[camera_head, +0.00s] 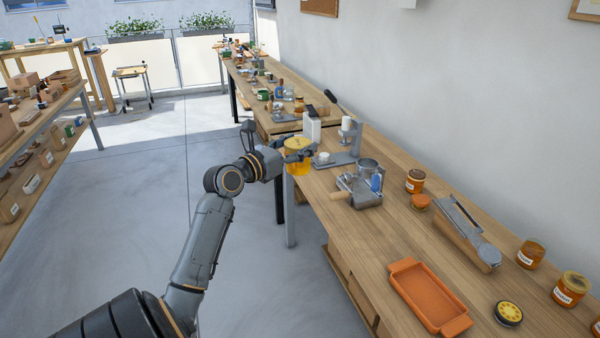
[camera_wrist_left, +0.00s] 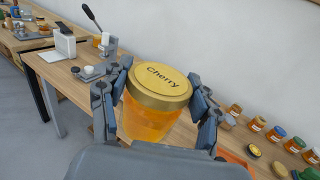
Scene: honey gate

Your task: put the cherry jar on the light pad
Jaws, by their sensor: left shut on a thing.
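The cherry jar (camera_head: 299,167) is amber with a gold lid that reads "Cherry" in the wrist view (camera_wrist_left: 150,122). My left gripper (camera_head: 297,152) is shut around it, with a finger on each side in the wrist view (camera_wrist_left: 160,90). It holds the jar upright, by the left edge of the workbench in the head view. Just behind it stand an upright white panel (camera_head: 312,127) and a grey base with a small white disc (camera_head: 323,157). I cannot tell which of these, if either, is the light pad. My right gripper is out of view.
On the workbench (camera_head: 388,215), a metal pot device (camera_head: 366,187) stands right of the jar. An orange tray (camera_head: 429,296) and several labelled jars (camera_head: 571,289) lie nearer. A shelf (camera_head: 40,150) stands left across open floor.

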